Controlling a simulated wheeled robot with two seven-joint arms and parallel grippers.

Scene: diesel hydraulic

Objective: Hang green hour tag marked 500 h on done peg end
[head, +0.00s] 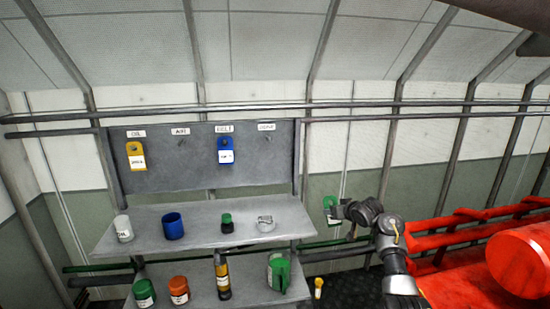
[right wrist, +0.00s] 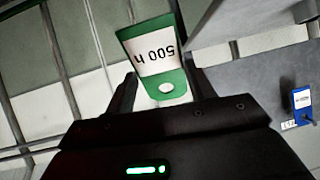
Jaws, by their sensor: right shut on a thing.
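The green tag (head: 329,207) with a white label is held by my right gripper (head: 338,210), right of the shelf unit and below the peg board's level. In the right wrist view the tag (right wrist: 160,58) reads "500 h" upside down, its holed green end between the two fingers (right wrist: 163,90). The done peg (head: 265,140), under the rightmost label of the grey board (head: 190,170), is bare. A yellow tag (head: 136,155) hangs at OIL and a blue tag (head: 226,151) at BELT. The AIR peg (head: 182,143) is bare. My left gripper is out of view.
Below the board, the upper shelf (head: 195,226) bears a white cup, a blue cup (head: 173,226), a small green-capped bottle and a white item. The lower shelf holds jars, a bottle and a green jug (head: 278,272). Red machinery (head: 470,250) stands at the right.

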